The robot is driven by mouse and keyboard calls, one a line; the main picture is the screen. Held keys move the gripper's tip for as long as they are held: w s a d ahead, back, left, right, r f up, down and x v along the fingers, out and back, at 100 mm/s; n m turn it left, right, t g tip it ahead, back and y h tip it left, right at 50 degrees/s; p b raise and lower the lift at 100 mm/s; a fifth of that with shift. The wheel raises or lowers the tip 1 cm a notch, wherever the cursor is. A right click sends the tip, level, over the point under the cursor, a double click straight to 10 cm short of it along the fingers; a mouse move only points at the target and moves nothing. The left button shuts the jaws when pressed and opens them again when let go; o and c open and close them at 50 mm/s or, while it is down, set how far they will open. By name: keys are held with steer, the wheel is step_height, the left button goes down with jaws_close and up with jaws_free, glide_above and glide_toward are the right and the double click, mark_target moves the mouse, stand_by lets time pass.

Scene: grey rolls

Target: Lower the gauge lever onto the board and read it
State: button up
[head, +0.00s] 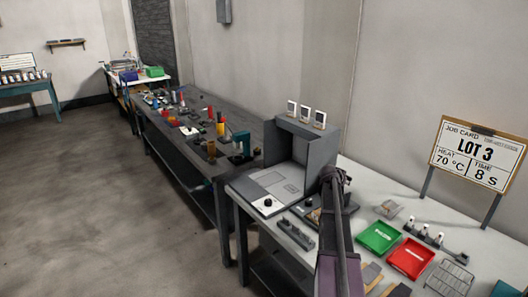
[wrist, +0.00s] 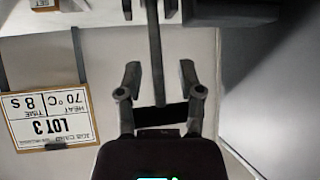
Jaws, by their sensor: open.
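My gripper (head: 337,178) is at the end of my arm, beside the grey open-fronted station on the white bench. In the wrist view my gripper (wrist: 160,70) has its two fingers spread apart, open. A long dark bar (wrist: 155,45) runs down between the fingers without visible contact on either side; it may be the gauge lever, but I cannot tell for sure. A dark board-like fixture (head: 314,216) with small parts lies on the bench below my gripper, partly hidden by my arm. No gauge reading is legible.
The grey station (head: 328,147) carries small white displays (head: 305,113). A green tray (head: 379,236), a red tray (head: 411,258) and a wire rack (head: 449,279) stand right of my arm. The job card (head: 478,156) reads LOT 3, 70 °C, 8 s. Floor at left is clear.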

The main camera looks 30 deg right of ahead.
steer(key=s+a+f+n+g+y+p, duration=0.1)
steer(key=a+f+n+y, duration=0.15)
steer(key=a, duration=1.35)
steer(key=s+a+f+n+y+p, duration=0.1)
steer(key=s+a+n+y, duration=0.2)
steer(key=a, duration=1.3)
steer(key=s+a+n+g+y+p, duration=0.1)
steer(key=s+a+n, duration=0.3)
steer(key=a, duration=0.8)
steer(key=s+a+n+g+y+p, duration=0.1)
steer(key=s+a+n+g+y, duration=0.1)
steer(key=s+a, duration=0.7)
steer(key=a+n+y, duration=0.1)
steer(key=a+n, duration=0.1)
steer(key=a, duration=0.2)
steer(key=shift+a+y, duration=0.3)
steer(key=shift+y, duration=0.05)
